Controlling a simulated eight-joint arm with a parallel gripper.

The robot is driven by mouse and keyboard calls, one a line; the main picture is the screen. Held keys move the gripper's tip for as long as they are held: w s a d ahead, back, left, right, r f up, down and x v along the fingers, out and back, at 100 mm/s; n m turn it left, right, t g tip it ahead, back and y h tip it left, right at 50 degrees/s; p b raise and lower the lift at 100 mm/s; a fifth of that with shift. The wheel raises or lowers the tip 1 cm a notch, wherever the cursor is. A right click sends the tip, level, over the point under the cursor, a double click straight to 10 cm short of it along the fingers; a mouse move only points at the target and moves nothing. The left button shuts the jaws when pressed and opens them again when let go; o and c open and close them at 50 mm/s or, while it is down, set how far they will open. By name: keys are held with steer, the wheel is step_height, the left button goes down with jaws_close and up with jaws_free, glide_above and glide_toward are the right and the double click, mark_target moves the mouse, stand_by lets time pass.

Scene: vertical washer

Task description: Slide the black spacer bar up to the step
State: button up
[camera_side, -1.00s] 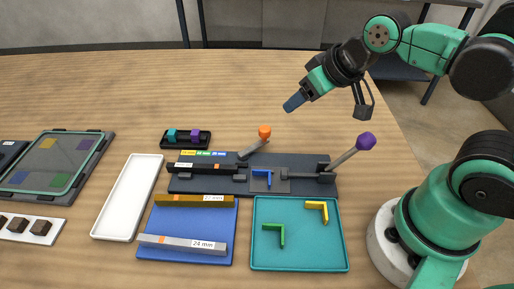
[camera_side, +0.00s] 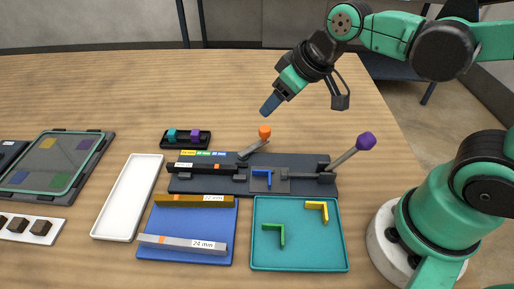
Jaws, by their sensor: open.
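The black spacer bar (camera_side: 200,168) lies along the left part of the dark grey fixture (camera_side: 215,186), with a white label and an orange mark on it. Its right end is close to a dark block (camera_side: 239,178) on the fixture; I cannot tell if they touch. A blue L-shaped piece (camera_side: 262,174) sits in the middle of the fixture. My gripper (camera_side: 270,104) is in the air above and behind the orange knob, apart from the bar. It is open and holds nothing that I can see.
Levers with an orange knob (camera_side: 264,131) and a purple knob (camera_side: 366,141) rise from the fixture. In front are a blue mat (camera_side: 190,220) with gold and silver bars and a teal tray (camera_side: 300,262) with green and yellow pieces. A white tray (camera_side: 125,200) stands left.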

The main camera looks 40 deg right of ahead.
steer(key=w+a+f+n+g+y, duration=0.1)
steer(key=w+a+f+n+g, duration=0.2)
steer(key=a, duration=0.4)
steer(key=n+y, duration=0.1)
steer(key=n, duration=0.3)
glide_above(214, 166)
step_height(214, 166, down, 4)
steer(key=shift+r, duration=0.1)
steer(key=shift+x, duration=2.85)
steer(key=shift+s, duration=0.1)
jaws_close()
steer(key=shift+s+d, duration=0.8)
steer(key=shift+d, duration=0.05)
steer(key=shift+o, duration=1.9)
jaws_free()
